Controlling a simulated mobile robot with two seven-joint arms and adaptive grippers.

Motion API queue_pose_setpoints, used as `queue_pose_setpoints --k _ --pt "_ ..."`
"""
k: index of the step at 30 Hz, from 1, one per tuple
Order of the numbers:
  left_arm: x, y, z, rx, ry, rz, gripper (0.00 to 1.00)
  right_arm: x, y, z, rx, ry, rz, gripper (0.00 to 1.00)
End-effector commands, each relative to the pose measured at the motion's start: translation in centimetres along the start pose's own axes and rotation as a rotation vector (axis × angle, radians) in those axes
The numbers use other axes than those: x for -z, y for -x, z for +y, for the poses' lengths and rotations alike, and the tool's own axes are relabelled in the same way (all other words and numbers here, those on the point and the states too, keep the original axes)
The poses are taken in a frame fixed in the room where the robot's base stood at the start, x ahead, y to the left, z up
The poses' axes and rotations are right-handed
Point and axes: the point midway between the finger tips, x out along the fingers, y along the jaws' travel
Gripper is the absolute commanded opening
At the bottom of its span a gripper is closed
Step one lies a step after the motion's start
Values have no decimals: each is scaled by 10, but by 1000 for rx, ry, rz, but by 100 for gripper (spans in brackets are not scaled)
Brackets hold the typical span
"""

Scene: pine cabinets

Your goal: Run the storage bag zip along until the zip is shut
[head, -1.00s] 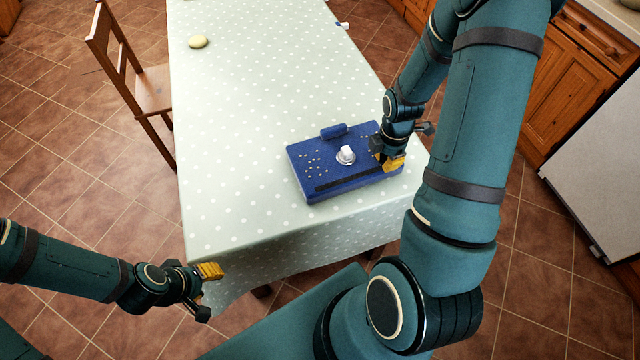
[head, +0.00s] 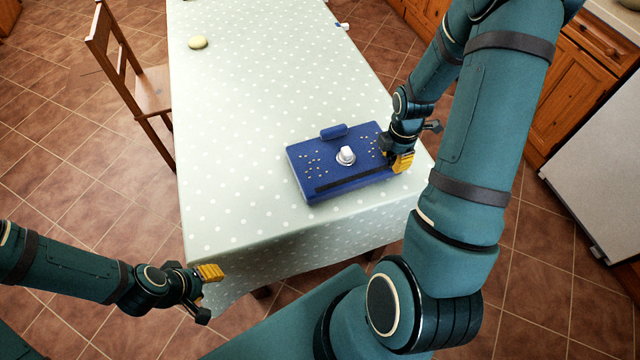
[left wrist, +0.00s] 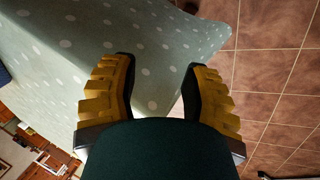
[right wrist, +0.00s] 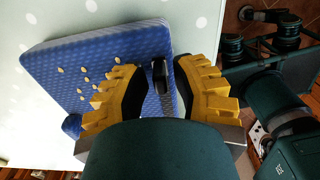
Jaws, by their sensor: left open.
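The blue storage bag (head: 310,165) lies flat near the table's front right corner. It has yellowish specks, a white knob-like piece (head: 346,154) and a handle at its far edge. A dark strip (head: 345,182), seemingly the zip line, runs along its near side. My right gripper (head: 403,162) is at the bag's right end. In the right wrist view its fingers stand apart, with a small dark piece (right wrist: 160,75) on the bag between them; I cannot tell whether they touch it. My left gripper (head: 209,283) is open and empty, off the table's near left corner.
The dotted table cloth (head: 260,90) is mostly clear left of and beyond the bag. A yellowish round object (head: 198,42) and a small white-and-blue item (head: 342,25) lie far off. A wooden chair (head: 150,90) stands left; cabinets (head: 575,85) stand right.

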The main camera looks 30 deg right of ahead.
Motion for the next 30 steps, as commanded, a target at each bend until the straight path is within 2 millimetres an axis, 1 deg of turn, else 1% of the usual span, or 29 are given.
queue_pose_setpoints --k 9,13,30 --pt "0 0 0 0 0 0 47 0 0 0 -1 0 0 25" --pt "1 4 1 0 1 2 47 0 5 0 -1 0 0 25" --pt "19 46 17 4 12 42 47 0 66 0 -1 -1 0 25"
